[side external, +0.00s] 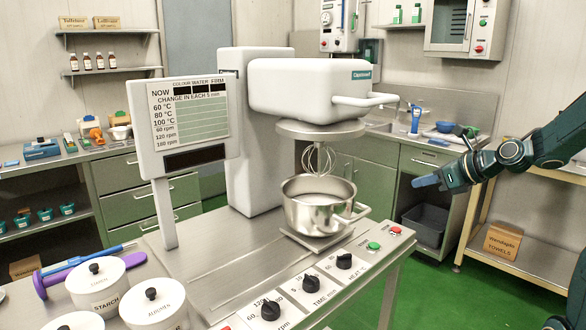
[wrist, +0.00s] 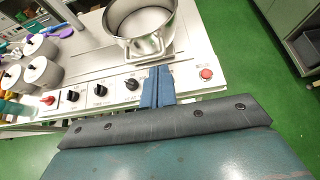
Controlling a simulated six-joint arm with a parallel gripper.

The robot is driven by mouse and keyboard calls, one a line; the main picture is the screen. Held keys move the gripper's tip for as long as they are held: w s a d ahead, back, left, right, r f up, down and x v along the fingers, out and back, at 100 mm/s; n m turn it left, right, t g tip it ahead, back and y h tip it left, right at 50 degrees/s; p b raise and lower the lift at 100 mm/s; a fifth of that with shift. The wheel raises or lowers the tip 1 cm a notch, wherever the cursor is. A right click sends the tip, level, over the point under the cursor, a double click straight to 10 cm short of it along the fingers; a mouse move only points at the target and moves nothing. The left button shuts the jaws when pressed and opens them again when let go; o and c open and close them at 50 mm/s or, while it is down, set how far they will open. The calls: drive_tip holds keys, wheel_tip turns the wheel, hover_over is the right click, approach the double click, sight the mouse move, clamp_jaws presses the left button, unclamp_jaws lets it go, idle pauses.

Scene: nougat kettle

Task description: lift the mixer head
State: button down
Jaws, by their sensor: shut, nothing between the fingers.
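The white mixer head (side external: 300,85) sits level on its column in the side external view, above the steel kettle (side external: 305,212). A white bar handle (side external: 368,100) juts from its front right. A wire whisk (side external: 312,158) hangs under the head, its lower end at the kettle's mouth. My gripper (side external: 426,181) is to the right of the handle and lower than it, shut and empty, apart from everything. In the wrist view, its blue fingers (wrist: 156,86) are together, with the kettle (wrist: 138,28) beyond them. The mixer head does not show in the wrist view.
A display panel (side external: 190,125) stands left of the column. Black knobs (side external: 310,283) and green and red buttons (side external: 374,246) line the bench front. White lidded jars (side external: 154,306) stand at the front left. The space between my gripper and the handle looks clear.

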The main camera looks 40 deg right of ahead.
drive_tip(key=s+a+n+g, duration=0.2)
drive_tip(key=s+a+n, duration=0.3)
drive_tip(key=a+n, duration=0.4)
drive_tip(key=s+a+n+g, duration=0.3)
drive_tip(key=a+n, duration=0.7)
drive_tip(key=n, duration=0.6)
drive_tip(key=shift+s+a+r+n, duration=0.15)
drive_tip(key=shift+s+r+n, duration=0.25)
drive_tip(key=shift+s, duration=0.5)
drive_tip(key=s+a+n+g, duration=0.1)
drive_tip(key=s+a+n, duration=0.1)
drive_tip(key=s+n, duration=0.5)
drive_tip(key=n, duration=0.3)
drive_tip(key=shift+s+a, duration=0.25)
drive_tip(key=shift+a, duration=0.1)
